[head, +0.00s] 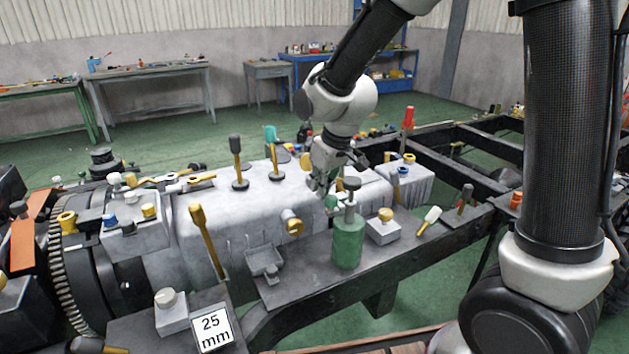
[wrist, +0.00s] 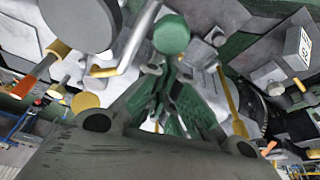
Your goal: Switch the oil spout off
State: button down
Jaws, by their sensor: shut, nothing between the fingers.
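A green oil can (head: 348,243) with a grey knob on top stands upright on the black frame rail. A brass spout (head: 293,224) sticks out of the side of the grey gearbox, left of the can. A small green round piece (head: 331,202) shows between the can's top and the gearbox; I cannot tell what it belongs to. My gripper (head: 320,186) points down just above it, shut and empty. In the wrist view my fingers (wrist: 172,82) come together just below a round green end (wrist: 170,36). I cannot tell whether they touch it. No spout switch is clearly identifiable.
A grey tray (head: 264,262) sits below the brass spout. A yellow-handled lever (head: 206,240) rises left of it. A grey box with a yellow knob (head: 383,228) stands right of the can. Upright levers (head: 238,165) stand on the gearbox. A "25 mm" sign (head: 213,328) is in front.

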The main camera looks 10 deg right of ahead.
jog(key=shift+s+d+f, duration=0.1)
jog(key=shift+s+d, duration=0.15)
jog(key=shift+s, duration=0.6)
jog(key=w+a, duration=0.2)
jog(key=w, duration=0.2)
jog(key=v, duration=1)
jog(key=shift+s+a, duration=0.1)
jog(key=shift+s, duration=0.05)
